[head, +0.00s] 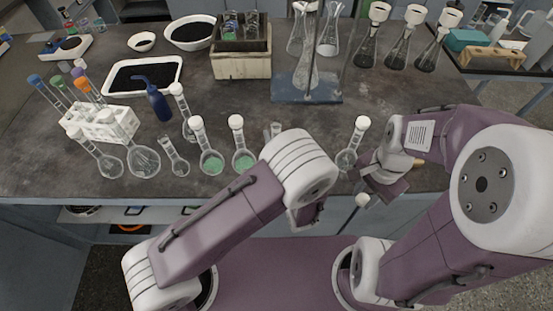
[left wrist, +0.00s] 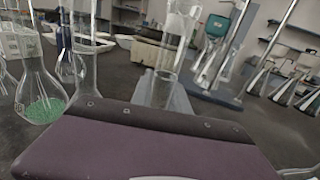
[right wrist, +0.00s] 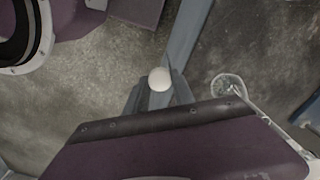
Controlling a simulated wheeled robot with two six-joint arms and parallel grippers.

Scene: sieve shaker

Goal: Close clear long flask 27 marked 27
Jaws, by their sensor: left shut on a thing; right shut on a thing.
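My left gripper (head: 303,214) is mostly hidden by its own arm in the head view. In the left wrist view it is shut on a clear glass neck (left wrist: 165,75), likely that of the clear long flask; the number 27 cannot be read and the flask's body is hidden. A clear glass top (head: 274,130) shows behind my left arm in the head view. My right gripper (right wrist: 160,95) is shut on a white round stopper (right wrist: 160,79), which also shows in the head view (head: 362,200) in front of the table edge, apart from the glass neck.
Flasks with green contents (head: 211,162) and white caps stand left of my left arm. A capped clear flask (head: 346,160) stands beside my right gripper. A white rack (head: 100,125) holds capped tubes. A blue-based stand (head: 305,90) is behind. The front table edge is close.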

